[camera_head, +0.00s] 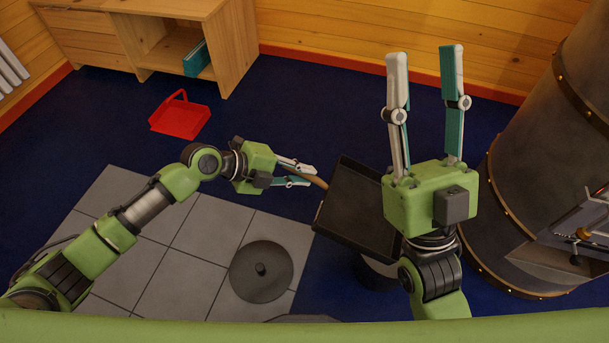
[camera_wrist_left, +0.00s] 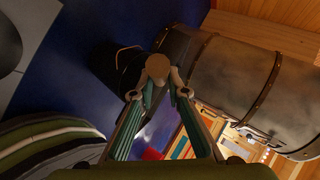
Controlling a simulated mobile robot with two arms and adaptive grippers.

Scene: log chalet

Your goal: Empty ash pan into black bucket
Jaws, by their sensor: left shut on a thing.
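The ash pan (camera_head: 358,212) is a dark rectangular tray with a brown handle (camera_head: 319,182). My left gripper (camera_head: 304,176) is shut on that handle. The pan is held in the air, tilted, over a round dark vessel (camera_head: 382,268), likely the black bucket, which is mostly hidden under the pan and my right arm. I cannot tell whether ash is in the pan. In the left wrist view the handle's round end (camera_wrist_left: 157,67) sits between my fingertips. My right gripper (camera_head: 425,60) is raised, empty and open, its fingers apart, right of the pan.
A large metal stove (camera_head: 535,160) stands on the right. A round grey lid (camera_head: 262,271) with a knob lies on the grey tiles (camera_head: 187,243). A red handled container (camera_head: 180,118) sits on the blue floor. A wooden cabinet (camera_head: 160,35) stands at the back left.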

